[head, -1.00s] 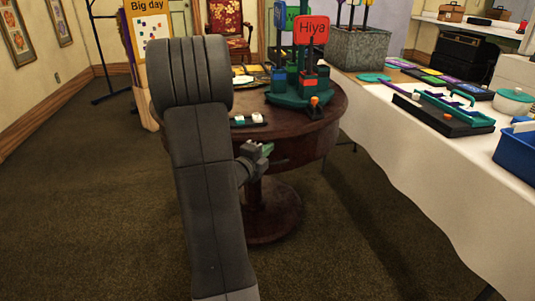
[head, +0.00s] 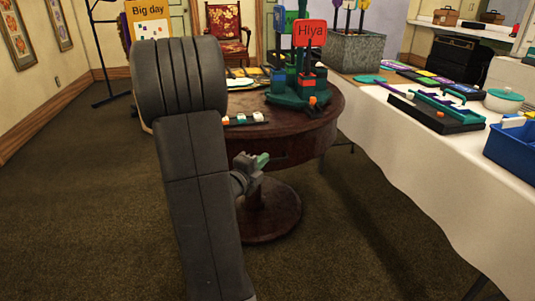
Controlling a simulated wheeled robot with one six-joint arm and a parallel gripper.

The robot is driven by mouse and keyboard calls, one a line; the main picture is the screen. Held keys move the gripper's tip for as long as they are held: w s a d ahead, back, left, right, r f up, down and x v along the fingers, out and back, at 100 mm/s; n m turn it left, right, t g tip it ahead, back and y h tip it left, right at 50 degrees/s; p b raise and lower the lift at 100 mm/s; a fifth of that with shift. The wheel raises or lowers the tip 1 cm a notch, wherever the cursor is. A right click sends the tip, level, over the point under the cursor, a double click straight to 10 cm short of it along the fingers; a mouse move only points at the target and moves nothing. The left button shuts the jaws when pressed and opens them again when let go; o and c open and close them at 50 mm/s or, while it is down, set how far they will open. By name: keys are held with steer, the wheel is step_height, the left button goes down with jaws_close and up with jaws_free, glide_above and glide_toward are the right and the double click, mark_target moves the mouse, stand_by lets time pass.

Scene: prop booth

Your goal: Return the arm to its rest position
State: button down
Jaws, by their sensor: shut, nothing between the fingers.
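My gripper (head: 260,161) shows in the head view just right of my raised arm, in front of the round dark wooden table (head: 290,148) and below its top. Its fingers, with a greenish tip, are small in the picture. They are shut with nothing between them. My own arm hides part of the gripper's wrist and the left part of the table.
On the round table stand a green holder (head: 300,97) with a red "Hiya" sign (head: 310,33) and a small block strip (head: 244,119). A white-clothed table (head: 425,180) with a blue bin (head: 513,150) runs along the right. Carpet (head: 80,220) at left is clear.

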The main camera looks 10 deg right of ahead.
steer(key=shift+p+v, duration=0.3)
steer(key=shift+v, duration=2.2)
steer(key=shift+d, duration=0.1)
